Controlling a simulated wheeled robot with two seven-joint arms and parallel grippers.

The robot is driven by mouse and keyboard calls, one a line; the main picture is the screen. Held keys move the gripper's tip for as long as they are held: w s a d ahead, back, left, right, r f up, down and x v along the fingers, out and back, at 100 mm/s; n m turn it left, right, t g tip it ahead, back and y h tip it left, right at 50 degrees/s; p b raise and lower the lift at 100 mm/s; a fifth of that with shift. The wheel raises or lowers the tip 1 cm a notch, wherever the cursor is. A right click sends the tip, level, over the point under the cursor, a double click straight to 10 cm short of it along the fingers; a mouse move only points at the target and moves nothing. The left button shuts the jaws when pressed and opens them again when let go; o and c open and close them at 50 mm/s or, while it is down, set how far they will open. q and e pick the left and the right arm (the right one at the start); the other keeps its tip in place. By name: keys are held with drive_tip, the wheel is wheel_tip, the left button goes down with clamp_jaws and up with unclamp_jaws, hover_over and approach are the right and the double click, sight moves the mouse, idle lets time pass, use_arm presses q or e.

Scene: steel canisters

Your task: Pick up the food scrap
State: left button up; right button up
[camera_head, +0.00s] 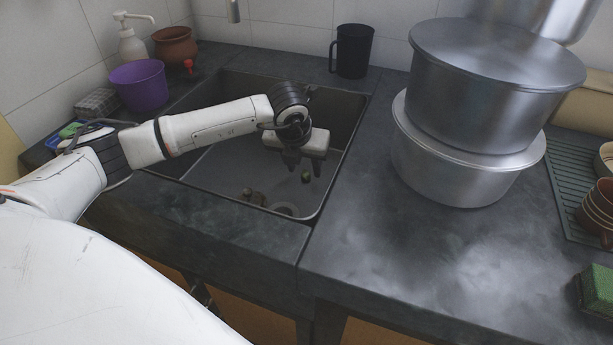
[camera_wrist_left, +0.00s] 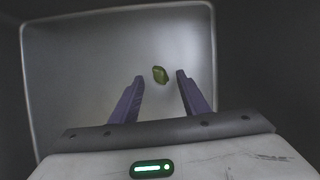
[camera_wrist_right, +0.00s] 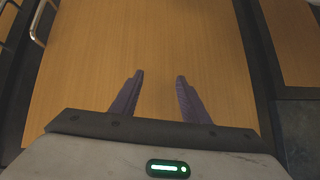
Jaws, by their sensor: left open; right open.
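The food scrap (camera_head: 306,177) is a small green piece on the floor of the sink (camera_head: 225,170) in the head view. It also shows in the left wrist view (camera_wrist_left: 160,75), a little beyond and between the fingertips. My left gripper (camera_head: 302,172) points down inside the sink, open and empty, with the scrap just by its fingertips in the head view. In the left wrist view, the left gripper's fingers (camera_wrist_left: 158,78) stand apart. My right gripper (camera_wrist_right: 159,78) is open and empty over a wooden surface in its wrist view and is not in the head view.
Stacked steel pots (camera_head: 470,150) stand right of the sink. A black mug (camera_head: 352,52) and a purple pot (camera_head: 139,86) stand behind. The right front counter is mostly clear.

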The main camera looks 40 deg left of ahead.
sight(306, 175)
use_arm(q)
drive_tip(key=shift+x, duration=1.2)
clamp_jaws()
drive_tip(key=shift+r, duration=0.1)
